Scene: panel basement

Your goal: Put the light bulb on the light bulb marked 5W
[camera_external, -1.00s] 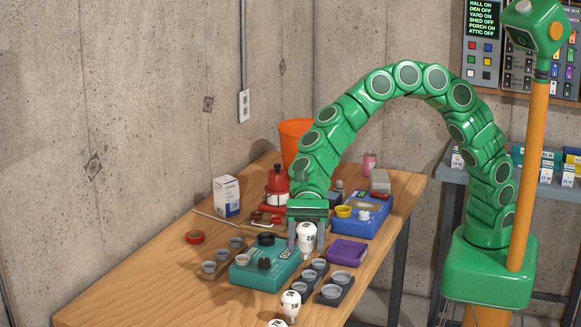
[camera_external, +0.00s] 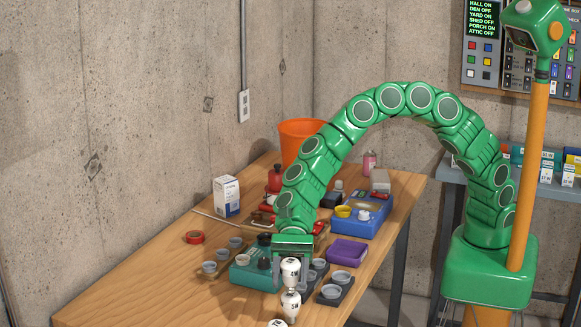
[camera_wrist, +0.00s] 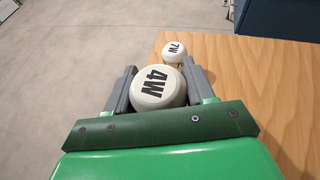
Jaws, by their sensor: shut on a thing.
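My gripper (camera_external: 290,262) is shut on a white bulb marked 4W (camera_external: 290,272). The 4W bulb sits upright between the two grey fingers, and its round top shows in the wrist view (camera_wrist: 158,88). The bulb marked 5W (camera_external: 291,304) stands on the table directly below the held bulb in the external view. Their outlines meet there, and I cannot tell whether they touch. In the wrist view the 5W bulb is hidden behind the held one. A bulb marked 7W (camera_wrist: 174,52) stands just beyond, and its top shows at the external view's lower edge (camera_external: 278,323).
A teal box with dark knobs (camera_external: 252,275), grey socket holders (camera_external: 335,290) and a purple tray (camera_external: 347,251) are close to my gripper. A blue device (camera_external: 365,218) and an orange bucket (camera_external: 300,135) are farther back. The wooden table's left front (camera_external: 160,290) is clear.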

